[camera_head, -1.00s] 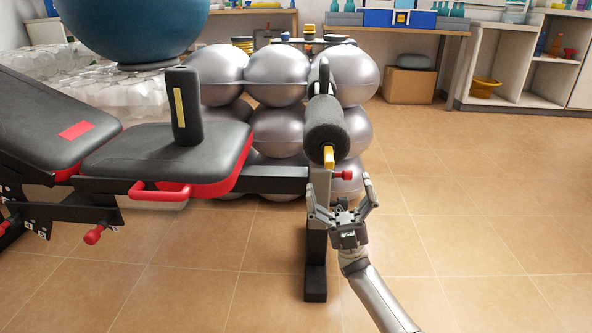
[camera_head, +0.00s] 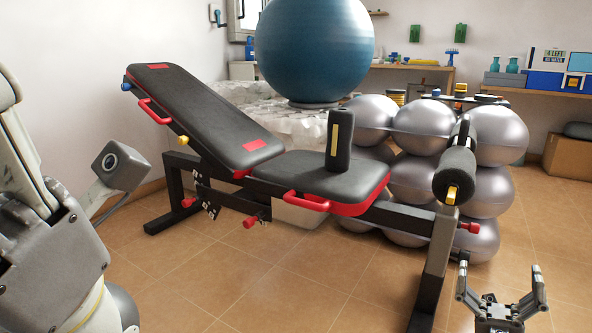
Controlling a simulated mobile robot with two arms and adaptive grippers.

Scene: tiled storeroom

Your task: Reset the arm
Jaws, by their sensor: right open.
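My right gripper (camera_head: 500,290) is at the lower right of the head view, fingers pointing up. It is open with nothing between its fingers. It appears in front of and to the right of the weight bench's front leg, apart from it. Links of my left arm (camera_head: 45,225) fill the left edge of the view; the left gripper is not visible. A black upright object with a yellow stripe (camera_head: 339,140) stands on the seat of the black and red weight bench (camera_head: 300,174).
Silver balls (camera_head: 491,137) are stacked behind the bench. A large blue ball (camera_head: 315,50) sits at the back. A shelf with a blue case (camera_head: 545,80) and a cardboard box (camera_head: 567,157) are at the right. Tiled floor (camera_head: 270,275) is clear in front of the bench.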

